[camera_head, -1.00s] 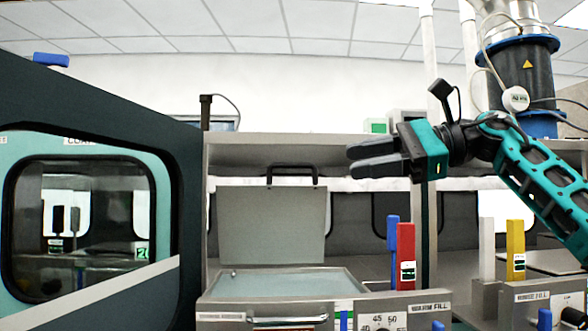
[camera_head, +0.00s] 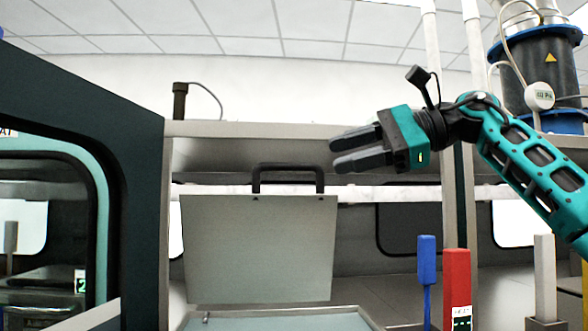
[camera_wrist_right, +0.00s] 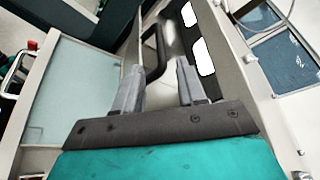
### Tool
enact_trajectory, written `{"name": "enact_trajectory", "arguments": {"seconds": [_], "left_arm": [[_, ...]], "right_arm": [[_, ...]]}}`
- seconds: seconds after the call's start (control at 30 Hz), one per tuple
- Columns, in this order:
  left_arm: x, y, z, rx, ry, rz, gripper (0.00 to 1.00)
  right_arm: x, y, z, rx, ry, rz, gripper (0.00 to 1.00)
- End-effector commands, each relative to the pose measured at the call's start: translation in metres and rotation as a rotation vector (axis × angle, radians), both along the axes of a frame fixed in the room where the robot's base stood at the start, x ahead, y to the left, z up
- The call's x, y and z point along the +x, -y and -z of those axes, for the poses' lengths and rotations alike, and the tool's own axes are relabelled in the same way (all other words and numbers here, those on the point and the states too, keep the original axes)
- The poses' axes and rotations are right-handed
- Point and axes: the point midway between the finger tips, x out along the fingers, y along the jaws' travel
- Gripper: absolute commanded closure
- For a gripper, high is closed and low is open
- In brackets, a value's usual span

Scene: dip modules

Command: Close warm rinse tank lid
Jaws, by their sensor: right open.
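The tank lid (camera_head: 258,250) is a grey panel standing upright, open, at the back of the tank. Its black handle (camera_head: 287,168) is on its top edge; in the right wrist view the handle (camera_wrist_right: 155,52) shows just beyond and between the fingers. The tank (camera_head: 270,320) shows only its top at the bottom of the head view; its pale surface also shows in the right wrist view (camera_wrist_right: 80,90). My right gripper (camera_head: 332,154) is open and empty, to the right of the handle and slightly above it in the head view. My left gripper is not in view.
A red block (camera_head: 457,285) and a blue upright handle (camera_head: 427,270) stand right of the tank. A dark-framed cabinet (camera_head: 135,170) is on the left. A metal shelf (camera_head: 230,130) runs behind the lid. A dark cylinder (camera_head: 545,75) with a blue flange stands at the upper right.

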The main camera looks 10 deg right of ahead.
Motion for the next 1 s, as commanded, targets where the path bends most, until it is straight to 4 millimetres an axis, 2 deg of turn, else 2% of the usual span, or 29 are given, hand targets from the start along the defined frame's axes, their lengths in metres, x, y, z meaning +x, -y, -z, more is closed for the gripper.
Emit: {"name": "enact_trajectory", "arguments": {"seconds": [0.03,0.2,0.4,0.6,0.87,1.0], "left_arm": [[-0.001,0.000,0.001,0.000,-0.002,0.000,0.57],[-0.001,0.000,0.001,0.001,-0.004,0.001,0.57],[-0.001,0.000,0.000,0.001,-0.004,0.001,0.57],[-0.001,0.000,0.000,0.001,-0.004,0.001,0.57],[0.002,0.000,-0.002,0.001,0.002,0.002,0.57],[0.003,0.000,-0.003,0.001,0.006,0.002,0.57]], "right_arm": [[0.003,-0.013,0.004,-0.002,-0.002,-0.004,0.60],[0.015,-0.045,0.012,-0.002,-0.002,-0.003,0.60],[0.024,-0.072,0.019,0.000,-0.002,-0.002,0.60],[0.028,-0.082,0.022,0.000,-0.001,0.000,0.60],[0.028,-0.083,0.022,0.000,-0.001,0.000,0.60],[0.028,-0.082,0.022,0.000,0.000,0.000,0.73]]}}
